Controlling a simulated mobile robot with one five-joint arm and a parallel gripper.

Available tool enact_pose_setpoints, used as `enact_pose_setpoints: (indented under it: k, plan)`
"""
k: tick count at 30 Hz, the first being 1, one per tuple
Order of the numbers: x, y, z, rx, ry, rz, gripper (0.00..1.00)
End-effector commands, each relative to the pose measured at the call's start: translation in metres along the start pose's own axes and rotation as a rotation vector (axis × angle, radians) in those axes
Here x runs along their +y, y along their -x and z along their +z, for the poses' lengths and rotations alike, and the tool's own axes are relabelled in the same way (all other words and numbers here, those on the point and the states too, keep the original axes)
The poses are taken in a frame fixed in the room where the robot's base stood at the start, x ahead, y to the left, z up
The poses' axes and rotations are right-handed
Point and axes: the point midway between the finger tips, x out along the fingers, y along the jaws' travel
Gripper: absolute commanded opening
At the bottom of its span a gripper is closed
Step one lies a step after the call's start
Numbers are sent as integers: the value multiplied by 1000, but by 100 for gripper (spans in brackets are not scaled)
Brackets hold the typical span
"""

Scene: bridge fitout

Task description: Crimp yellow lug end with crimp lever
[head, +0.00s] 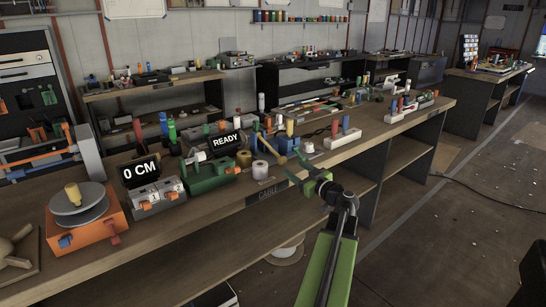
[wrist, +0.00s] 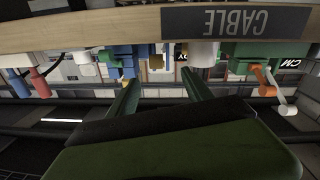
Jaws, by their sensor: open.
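My gripper (head: 303,178) is open and empty at the front edge of the workbench, by the CABLE label. Its two green fingers (wrist: 160,90) are apart in the wrist view, which shows the bench upside down. A tan-yellow lever (head: 281,146) rises from a blue device at the bench's middle, just behind and left of my gripper; I cannot tell if it is the crimp lever. The blue device (wrist: 124,58) shows ahead of the left finger in the wrist view, with a small yellow part beside it. I cannot make out a yellow lug end.
A green machine (head: 208,176) stands left of my gripper, near a READY display (head: 226,141). A grey machine (head: 156,196) and an orange reel stand (head: 86,217) are farther left. A white roll (head: 260,169) sits near the front edge. The aisle at right is mostly clear.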

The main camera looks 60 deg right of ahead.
Motion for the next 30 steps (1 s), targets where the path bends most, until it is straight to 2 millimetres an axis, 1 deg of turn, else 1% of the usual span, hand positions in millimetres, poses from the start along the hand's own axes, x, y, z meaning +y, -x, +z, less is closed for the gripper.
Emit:
enact_pose_setpoints:
  k: [1, 9, 15, 18, 21, 24, 30]
  plan:
    - [3, -12, 1, 0, 0, -1, 59]
    - [12, -77, 2, -3, -1, 9, 59]
    - [14, -122, 3, -3, -1, 12, 59]
    - [14, -136, 3, -4, -1, 13, 59]
    - [14, -145, 3, -4, -1, 14, 59]
    - [13, -148, 3, -4, -1, 14, 59]
    - [13, -148, 3, -4, -1, 15, 59]
